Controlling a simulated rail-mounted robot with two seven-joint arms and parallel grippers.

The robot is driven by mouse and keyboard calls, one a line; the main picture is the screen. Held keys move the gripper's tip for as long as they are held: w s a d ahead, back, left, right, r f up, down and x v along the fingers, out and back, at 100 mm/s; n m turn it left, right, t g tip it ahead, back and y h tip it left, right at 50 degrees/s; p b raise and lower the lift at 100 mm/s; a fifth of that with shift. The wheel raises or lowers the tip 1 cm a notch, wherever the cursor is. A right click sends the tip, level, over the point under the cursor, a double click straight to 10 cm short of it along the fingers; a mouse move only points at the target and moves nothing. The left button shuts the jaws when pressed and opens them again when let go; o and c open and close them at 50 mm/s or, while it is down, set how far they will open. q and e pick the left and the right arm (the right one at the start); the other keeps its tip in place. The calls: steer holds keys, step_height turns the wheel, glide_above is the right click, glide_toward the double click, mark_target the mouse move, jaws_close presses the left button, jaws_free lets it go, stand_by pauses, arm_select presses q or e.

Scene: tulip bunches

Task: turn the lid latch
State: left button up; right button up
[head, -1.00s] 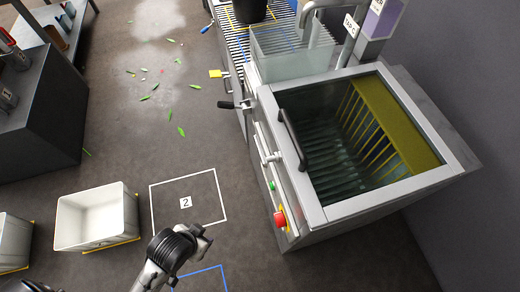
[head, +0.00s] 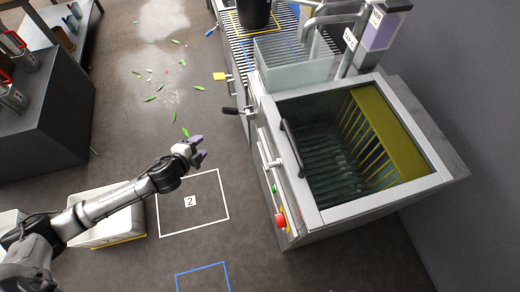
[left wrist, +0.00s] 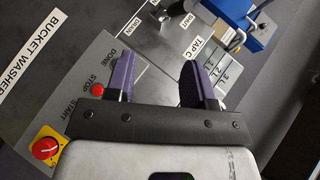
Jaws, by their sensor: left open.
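The washer's lid (head: 317,215) is a pale frame around a dark window with a black bar handle (head: 291,146), and it looks shut. My left gripper (head: 201,150) has purple fingers and is open and empty, over the floor left of the washer and apart from the lever. In the left wrist view the open fingers (left wrist: 157,72) show before a grey panel marked STOP and START; I cannot make out the latch there. My right gripper is not in view.
A red stop button (head: 281,220) and a black-handled lever (head: 230,110) stick out from the washer's front. A dark bucket (head: 257,14) stands on the rollers beyond. A white bin (head: 110,228) is partly behind my left arm. Open floor lies between.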

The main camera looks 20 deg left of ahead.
arm_select(q)
steer(key=d+m+h, duration=0.5)
steer(key=m+h, duration=0.1)
steer(key=h, duration=0.1)
steer(key=m+g+h, duration=0.1)
steer(key=m+h, duration=0.6)
glide_toward(262, 153)
steer(key=x, duration=0.3)
steer(key=b+x, duration=0.1)
steer(key=x, duration=0.2)
steer(key=f+b+x, duration=0.1)
steer(key=x, duration=0.3)
steer(key=shift+w+a, duration=0.2)
steer(key=c, duration=0.7)
jaws_close()
